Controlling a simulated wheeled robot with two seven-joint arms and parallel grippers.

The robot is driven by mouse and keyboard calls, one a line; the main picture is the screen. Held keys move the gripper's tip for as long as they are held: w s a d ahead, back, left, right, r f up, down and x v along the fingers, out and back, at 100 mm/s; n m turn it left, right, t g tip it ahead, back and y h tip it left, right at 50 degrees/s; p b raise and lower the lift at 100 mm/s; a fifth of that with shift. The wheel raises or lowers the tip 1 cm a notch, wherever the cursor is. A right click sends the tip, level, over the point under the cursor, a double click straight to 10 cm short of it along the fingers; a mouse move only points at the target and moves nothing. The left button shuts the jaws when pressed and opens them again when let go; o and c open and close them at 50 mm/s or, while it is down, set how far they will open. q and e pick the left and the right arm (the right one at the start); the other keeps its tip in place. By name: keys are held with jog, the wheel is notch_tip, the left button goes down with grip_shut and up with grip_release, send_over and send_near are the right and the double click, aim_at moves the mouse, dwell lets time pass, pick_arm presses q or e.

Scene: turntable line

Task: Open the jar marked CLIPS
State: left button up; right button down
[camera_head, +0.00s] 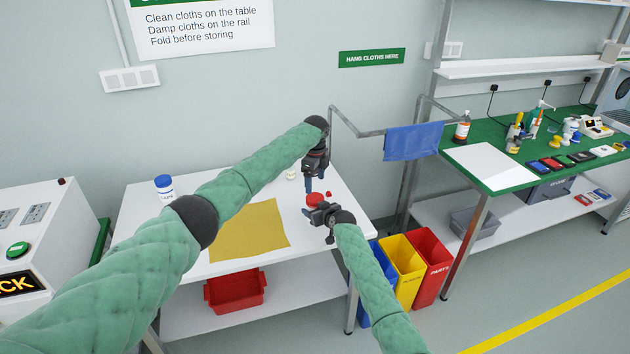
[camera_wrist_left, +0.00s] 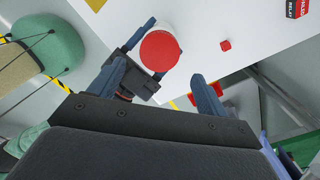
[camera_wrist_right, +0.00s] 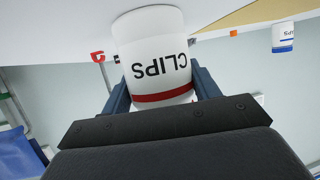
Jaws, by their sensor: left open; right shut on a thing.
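The CLIPS jar is white with black lettering and a red band; its body (camera_wrist_right: 160,62) fills the middle of the right wrist view. Its round red lid (camera_head: 314,199) shows in the head view and from above in the left wrist view (camera_wrist_left: 160,51). My right gripper (camera_head: 322,211) is shut on the jar's body, one finger on each side. My left gripper (camera_head: 310,185) is open above the lid, pointing down. In the left wrist view its fingertips (camera_wrist_left: 157,74) lie either side of the lid, apart from it. I cannot tell whether the jar touches the table.
The white table (camera_head: 150,225) carries a yellow cloth (camera_head: 248,231), a blue-lidded jar (camera_head: 165,188) and a small red block (camera_wrist_left: 225,45). A rail with a blue cloth (camera_head: 412,141) stands behind at right. Yellow (camera_head: 402,265) and red bins (camera_head: 432,262) stand beside the table.

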aim_at(315, 198)
pick_arm(q)
jog(key=shift+f, duration=3.45)
jog(key=shift+c, duration=0.3)
jog(key=c, duration=1)
jog(key=shift+o, duration=0.2)
jog(key=shift+n, duration=1.6)
jog(key=o, duration=1.1)
jog(key=shift+r, duration=0.1)
